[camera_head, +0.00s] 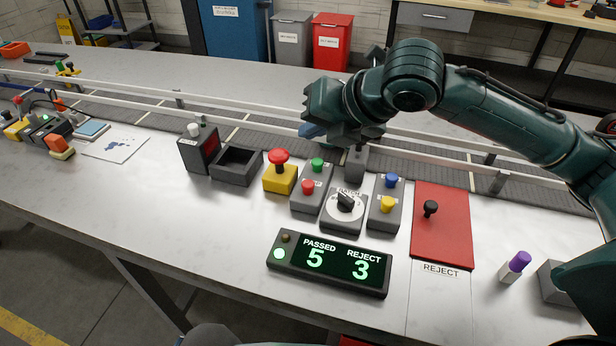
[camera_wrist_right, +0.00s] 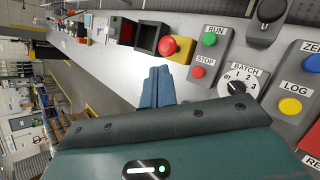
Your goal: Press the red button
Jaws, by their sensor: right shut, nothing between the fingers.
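A large red mushroom button (camera_head: 278,157) sits on a yellow box among the control boxes; in the right wrist view the red mushroom button (camera_wrist_right: 168,46) is just above and right of my fingertips. A smaller flat red button (camera_head: 308,186) sits below a green one on a grey box; the wrist view shows this small red button (camera_wrist_right: 198,72) labelled STOP. My right gripper (camera_head: 312,130) is above the conveyor side of the boxes, apart from both buttons. Its blue fingers (camera_wrist_right: 158,72) are shut and empty. My left gripper is not in view.
A black open tray (camera_head: 237,165), a batch dial (camera_head: 345,204), a box with blue and yellow buttons (camera_head: 386,204) and a red reject panel (camera_head: 442,240) stand around. A counter display (camera_head: 329,263) shows 5 passed and 3 reject. The front left tabletop is clear.

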